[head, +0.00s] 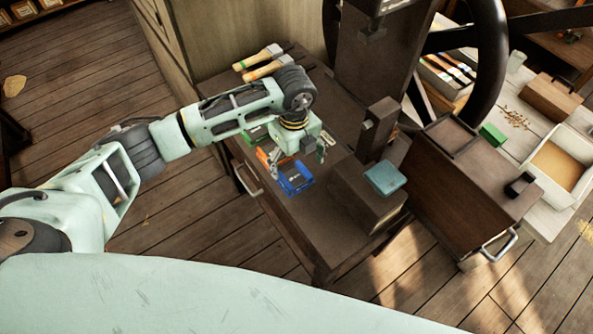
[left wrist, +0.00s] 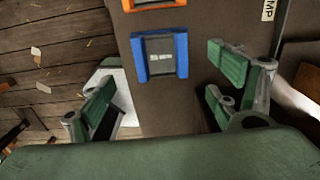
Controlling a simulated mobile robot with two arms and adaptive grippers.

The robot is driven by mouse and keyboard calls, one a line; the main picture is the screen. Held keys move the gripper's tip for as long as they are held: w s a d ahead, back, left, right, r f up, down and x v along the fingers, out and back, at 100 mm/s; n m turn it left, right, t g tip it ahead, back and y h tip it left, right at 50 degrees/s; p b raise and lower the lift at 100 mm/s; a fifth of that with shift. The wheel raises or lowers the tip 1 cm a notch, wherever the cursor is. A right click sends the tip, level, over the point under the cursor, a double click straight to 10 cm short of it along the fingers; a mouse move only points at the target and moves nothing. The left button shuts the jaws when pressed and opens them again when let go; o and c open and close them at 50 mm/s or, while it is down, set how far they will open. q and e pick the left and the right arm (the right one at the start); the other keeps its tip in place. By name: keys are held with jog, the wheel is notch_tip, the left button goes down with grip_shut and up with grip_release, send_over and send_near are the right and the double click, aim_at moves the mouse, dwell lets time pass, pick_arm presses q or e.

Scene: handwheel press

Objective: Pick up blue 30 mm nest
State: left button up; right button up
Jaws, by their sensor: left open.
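The blue nest (head: 297,180) lies on the dark bench top, near its front edge, in the head view. In the left wrist view the blue nest (left wrist: 181,55) shows as two blue side walls around a grey middle with a small pale label. My left gripper (head: 298,158) is above and just behind it, open and empty. In the left wrist view its green-padded fingers (left wrist: 160,88) stand wide apart, and the nest appears beyond them, between their tips and slightly ahead. I see no contact. My right gripper is not in view.
An orange nest (left wrist: 158,4) lies beside the blue one, with a green one (head: 256,133) farther back, partly hidden by my arm. A brown block with a teal pad (head: 386,178) stands to the right. Brushes (head: 262,60) lie at the back; the handwheel press rises behind.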

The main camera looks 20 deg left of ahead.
aim_at(295, 177)
pick_arm(q)
notch_tip(295, 177, down, 3)
jog(key=shift+s+p, duration=0.1)
jog(key=shift+p, duration=0.65)
jog(key=shift+w+f, duration=0.2)
jog(key=shift+f, duration=1.05)
jog(key=c, duration=1.4)
jog(key=shift+c, duration=1.2)
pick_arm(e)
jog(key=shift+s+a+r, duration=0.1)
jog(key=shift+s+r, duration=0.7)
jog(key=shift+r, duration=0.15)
